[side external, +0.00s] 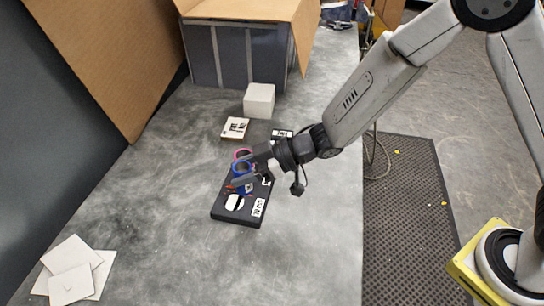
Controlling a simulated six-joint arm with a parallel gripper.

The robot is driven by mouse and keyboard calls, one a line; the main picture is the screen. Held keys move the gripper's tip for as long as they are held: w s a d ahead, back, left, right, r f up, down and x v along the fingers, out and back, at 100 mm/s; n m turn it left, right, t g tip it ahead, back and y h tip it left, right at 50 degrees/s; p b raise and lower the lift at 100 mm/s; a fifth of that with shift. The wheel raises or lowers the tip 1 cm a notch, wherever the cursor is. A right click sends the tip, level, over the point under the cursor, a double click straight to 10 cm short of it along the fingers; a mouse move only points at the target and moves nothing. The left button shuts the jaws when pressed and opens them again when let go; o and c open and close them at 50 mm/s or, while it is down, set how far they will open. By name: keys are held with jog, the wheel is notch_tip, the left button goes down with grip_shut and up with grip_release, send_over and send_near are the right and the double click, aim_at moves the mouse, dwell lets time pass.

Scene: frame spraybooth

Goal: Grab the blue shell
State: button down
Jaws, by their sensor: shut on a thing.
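The blue shell (242,168) is a small blue, ring-like piece near the middle of the side external view, over a black board (222,212). My gripper (240,172) reaches in from the right with its fingers around the blue shell and is shut on it. The fingers hide part of the shell. I cannot tell whether the shell still touches the board. A pink ring-shaped piece (243,153) shows just behind it. A white oval piece (233,202) lies at the board's near end.
Flat white tiles (72,275) lie at front left. A cardboard box (245,12) and a cardboard panel (105,55) bound the back. The table's front middle is clear.

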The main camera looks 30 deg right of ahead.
jog(key=s+d+r, duration=0.4)
jog(key=s+r, duration=0.1)
jog(key=s, duration=0.4)
jog(key=shift+s+d+r, duration=0.15)
jog(key=shift+d+r, duration=0.15)
jog(key=shift+r, duration=0.1)
jog(key=shift+d, duration=0.1)
